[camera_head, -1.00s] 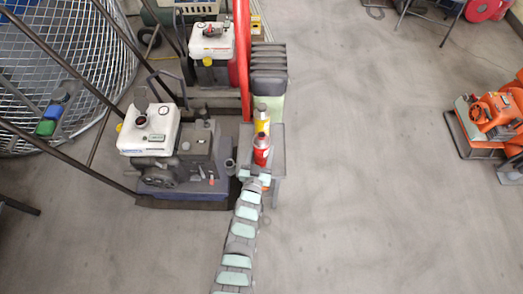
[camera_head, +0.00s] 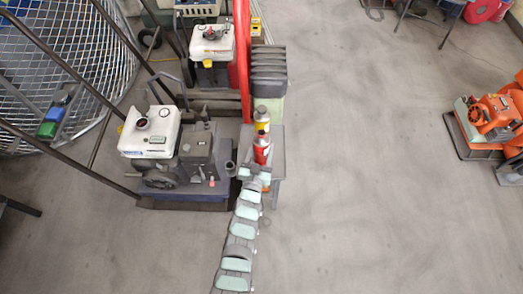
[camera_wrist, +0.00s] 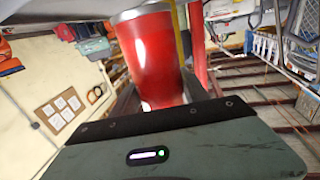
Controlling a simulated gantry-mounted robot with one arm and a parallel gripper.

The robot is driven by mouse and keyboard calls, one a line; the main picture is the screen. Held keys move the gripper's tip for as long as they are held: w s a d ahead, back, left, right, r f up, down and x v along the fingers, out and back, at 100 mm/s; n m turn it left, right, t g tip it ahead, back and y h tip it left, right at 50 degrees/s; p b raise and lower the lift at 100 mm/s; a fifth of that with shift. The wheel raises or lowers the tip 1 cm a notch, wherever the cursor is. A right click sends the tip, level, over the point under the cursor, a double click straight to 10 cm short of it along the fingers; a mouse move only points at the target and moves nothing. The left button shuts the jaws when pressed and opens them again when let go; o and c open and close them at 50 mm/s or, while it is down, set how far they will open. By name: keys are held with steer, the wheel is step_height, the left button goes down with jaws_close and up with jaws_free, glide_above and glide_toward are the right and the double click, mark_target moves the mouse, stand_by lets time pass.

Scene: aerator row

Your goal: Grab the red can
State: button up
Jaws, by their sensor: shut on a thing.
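The red can (camera_head: 262,152) stands upright at the grey stand in the head view, in front of a yellow can (camera_head: 262,121). My gripper (camera_head: 260,167) reaches it from the near side and is shut on it. In the wrist view the red can (camera_wrist: 152,62) fills the upper middle, just beyond the dark edge of my gripper's palm. I cannot tell whether the can's base is clear of the stand.
The grey stand (camera_head: 278,162) holds the cans. A white-topped engine machine (camera_head: 150,130) stands close on the left, with long dark handles. A red upright bar (camera_head: 242,60) rises behind. The floor on the right is open, up to orange machines (camera_head: 490,118).

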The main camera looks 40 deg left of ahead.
step_height(320, 180, up, 17)
steer(key=p, duration=0.5)
steer(key=shift+r, duration=0.2)
